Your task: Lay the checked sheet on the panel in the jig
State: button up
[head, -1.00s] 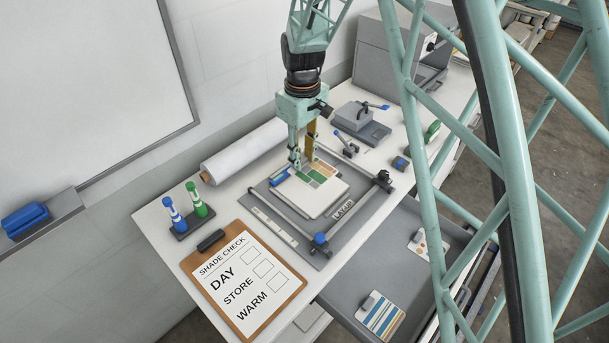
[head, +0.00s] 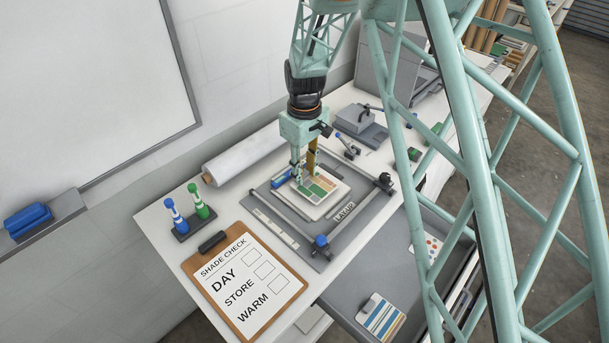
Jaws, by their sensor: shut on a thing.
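The checked sheet (head: 322,186), with green, orange and pale squares, is under my gripper (head: 305,179). My gripper points down and is shut on it; the fingers hide the grip point and part of the sheet. The white panel (head: 312,211) lies in the grey jig (head: 287,215) marked LAYUP. The sheet is over the panel, with a white margin of panel showing at its front. I cannot tell whether the sheet touches the panel or hangs just above it.
A white roll (head: 243,157) lies behind. An open drawer (head: 350,290) holds a striped sheet (head: 381,318) and a dotted sheet (head: 433,247).

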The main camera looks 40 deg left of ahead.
jog(key=shift+f, duration=0.8)
jog(key=shift+f, duration=0.15)
jog(key=o, duration=0.7)
jog(key=shift+o, duration=0.2)
notch_tip(320, 180, up, 12)
dwell(0.4)
jog(key=shift+o, duration=0.7)
